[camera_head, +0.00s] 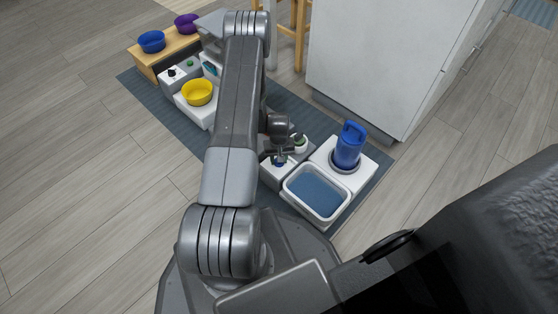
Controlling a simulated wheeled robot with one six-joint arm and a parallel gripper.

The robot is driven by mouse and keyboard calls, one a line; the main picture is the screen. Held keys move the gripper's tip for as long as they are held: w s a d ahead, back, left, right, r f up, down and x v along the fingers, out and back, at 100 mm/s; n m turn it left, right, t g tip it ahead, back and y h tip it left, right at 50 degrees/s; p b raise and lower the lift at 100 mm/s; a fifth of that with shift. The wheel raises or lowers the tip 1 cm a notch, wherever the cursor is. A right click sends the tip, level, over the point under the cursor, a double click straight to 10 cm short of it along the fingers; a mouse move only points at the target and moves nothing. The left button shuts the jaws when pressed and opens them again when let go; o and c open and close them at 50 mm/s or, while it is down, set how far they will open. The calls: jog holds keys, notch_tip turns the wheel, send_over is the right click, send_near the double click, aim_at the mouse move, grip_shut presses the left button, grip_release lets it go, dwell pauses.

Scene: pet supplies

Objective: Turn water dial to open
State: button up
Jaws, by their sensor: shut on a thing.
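My gripper (282,154) points down at the left side of the white water dispenser (329,157). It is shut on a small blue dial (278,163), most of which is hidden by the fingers. I cannot tell which way the dial is turned. A blue water bottle (349,146) stands upright on the dispenser. In front of it is a white-rimmed basin (338,213) with a blue inside. A small green-topped knob (300,141) is just right of the gripper.
A yellow bowl (198,92) sits in a white feeder with a black knob (172,73). Blue (151,41) and purple (187,23) bowls stand on a wooden bench (143,58). A white cabinet (378,60) stands behind the bottle. Floor at left is clear.

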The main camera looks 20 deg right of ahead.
jog(key=m+b, duration=0.1)
jog(key=m, duration=0.4)
jog(key=shift+m+b, duration=0.3)
jog(key=m, duration=0.4)
jog(key=shift+m+b, duration=0.3)
jog(key=shift+m, duration=0.1)
jog(key=o, duration=1)
jog(key=shift+r, duration=0.1)
notch_tip(320, 180, up, 14)
jog(key=p, duration=0.5)
jog(key=shift+f, duration=0.25)
notch_tip(320, 180, down, 14)
jog(key=b, duration=0.5)
jog(key=shift+r, duration=0.15)
